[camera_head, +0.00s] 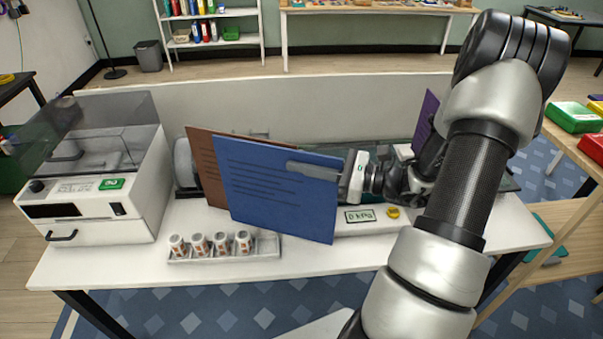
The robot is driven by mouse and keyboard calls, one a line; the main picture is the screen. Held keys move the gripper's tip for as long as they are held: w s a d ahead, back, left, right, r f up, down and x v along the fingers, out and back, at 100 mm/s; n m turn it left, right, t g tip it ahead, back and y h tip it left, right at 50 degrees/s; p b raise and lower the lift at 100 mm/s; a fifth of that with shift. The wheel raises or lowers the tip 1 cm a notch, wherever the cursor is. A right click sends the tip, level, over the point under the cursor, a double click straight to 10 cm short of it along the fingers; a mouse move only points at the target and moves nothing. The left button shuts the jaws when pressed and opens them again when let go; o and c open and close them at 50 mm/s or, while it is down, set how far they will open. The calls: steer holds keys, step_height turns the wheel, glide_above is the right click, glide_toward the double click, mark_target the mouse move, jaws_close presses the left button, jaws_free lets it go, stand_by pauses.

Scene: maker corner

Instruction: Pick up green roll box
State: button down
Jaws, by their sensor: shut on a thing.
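My gripper (300,170) is at the middle of the white bench, with a grey finger lying across the face of a blue board (275,195). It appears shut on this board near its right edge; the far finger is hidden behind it. The board stands tilted, with dark lines on its face. No thing in view is clearly marked as a green roll box. A green box (573,117) lies on the wooden table at the right edge, apart from my gripper. Another small green box (231,33) sits on the far shelf.
A brown board (207,160) stands behind the blue one. A white machine with a clear lid (95,200) fills the bench's left end. A rack of several small cylinders (220,257) is at the front. A purple board (425,120) is behind my arm. A red box (594,147) is at right.

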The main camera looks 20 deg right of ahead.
steer(key=shift+f, duration=1.1)
steer(key=shift+f, duration=0.25)
steer(key=c, duration=1.9)
jaws_free()
steer(key=shift+c, duration=0.2)
steer(key=shift+r, duration=0.1)
